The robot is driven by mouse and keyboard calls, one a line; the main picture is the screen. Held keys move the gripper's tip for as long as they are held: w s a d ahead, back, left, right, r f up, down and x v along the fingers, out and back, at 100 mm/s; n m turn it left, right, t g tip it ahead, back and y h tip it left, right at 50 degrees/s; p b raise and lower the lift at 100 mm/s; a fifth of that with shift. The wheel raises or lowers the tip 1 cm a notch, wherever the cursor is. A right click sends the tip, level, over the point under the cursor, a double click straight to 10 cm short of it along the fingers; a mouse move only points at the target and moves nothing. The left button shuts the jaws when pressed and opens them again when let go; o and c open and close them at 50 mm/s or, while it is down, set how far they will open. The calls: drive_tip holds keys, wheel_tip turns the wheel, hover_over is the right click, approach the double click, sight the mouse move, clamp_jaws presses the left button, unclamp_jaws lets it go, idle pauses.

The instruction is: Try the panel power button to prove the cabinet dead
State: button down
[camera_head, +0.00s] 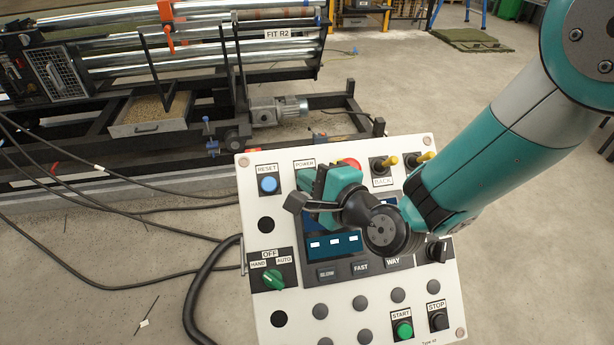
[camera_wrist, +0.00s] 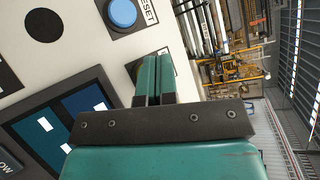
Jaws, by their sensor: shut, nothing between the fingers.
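The white control panel (camera_head: 285,215) stands tilted in front of me. Its POWER label (camera_head: 304,163) shows near the top edge, right of the blue RESET button (camera_head: 268,185). My gripper (camera_head: 318,182) is shut and empty, just below the POWER label, and covers the power button there. In the wrist view the closed teal fingers (camera_wrist: 153,78) point at a dark label plate (camera_wrist: 132,68), with the button hidden behind them. I cannot tell whether the fingertips touch it. The panel's display (camera_head: 335,245) shows white blocks on blue; it also shows in the wrist view (camera_wrist: 62,120).
A red button (camera_head: 350,163) and yellow-tipped levers (camera_head: 388,161) sit right of my gripper. Below are a green selector (camera_head: 273,279), a green START button (camera_head: 404,330) and a black STOP button (camera_head: 438,321). Black cables (camera_head: 110,205) cross the floor at left. A roller machine (camera_head: 190,60) stands behind.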

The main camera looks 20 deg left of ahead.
drive_tip(key=shift+s+d+r+p, duration=0.3)
drive_tip(key=shift+s+r, duration=0.15)
drive_tip(key=shift+r, duration=0.2)
drive_tip(key=shift+s+d+r+p, duration=0.25)
drive_tip(key=shift+s+r+p, duration=0.1)
drive_tip(key=shift+s+r, duration=0.25)
drive_tip(key=shift+s+d+r+p, duration=0.3)
drive_tip(key=shift+s+r, duration=0.05)
drive_tip(key=shift+r, duration=0.35)
drive_tip(key=s+d+r+n+g+h, duration=0.2)
drive_tip(key=d+r+n+g+h, duration=0.15)
drive_tip(key=d+r+n, duration=0.55)
drive_tip(key=s+d+r+n+g+h, duration=0.1)
drive_tip(key=s+d+n+g+h, duration=0.1)
drive_tip(key=d, duration=0.7)
drive_tip(key=s+d+r+n+g+h, duration=0.1)
drive_tip(key=s+d+n+h, duration=0.3)
drive_tip(key=s+d, duration=0.5)
drive_tip(key=shift+s+d+n+g, duration=0.3)
drive_tip(key=shift+d+n+g, duration=0.45)
drive_tip(key=shift+n, duration=0.25)
